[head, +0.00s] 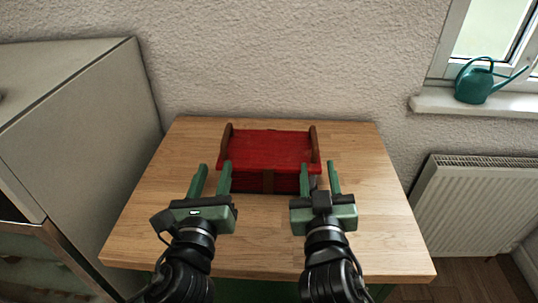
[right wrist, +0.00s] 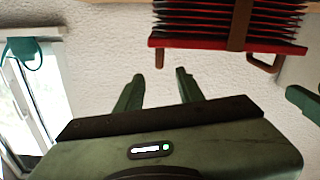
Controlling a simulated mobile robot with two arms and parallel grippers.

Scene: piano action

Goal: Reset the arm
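My left gripper (head: 212,167) is open and empty, in front of the left end of a red box-like object with black pleats (head: 266,147). My right gripper (head: 319,167) is open and empty, near the object's front right corner. In the right wrist view, the fingers of my right gripper (right wrist: 158,92) stand apart with only wall between them. The red object (right wrist: 200,43) shows there upside down, with dark pleats, a brown strap and brown end pieces. One finger of my left gripper (right wrist: 303,101) shows at the right edge. Both arms reach forward over the table.
The red object rests on a light wooden table (head: 150,222), which has bare surface on both sides. A grey cabinet (head: 95,125) stands at the left. A radiator (head: 470,205) and a windowsill with a teal watering can (head: 474,84) are at the right.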

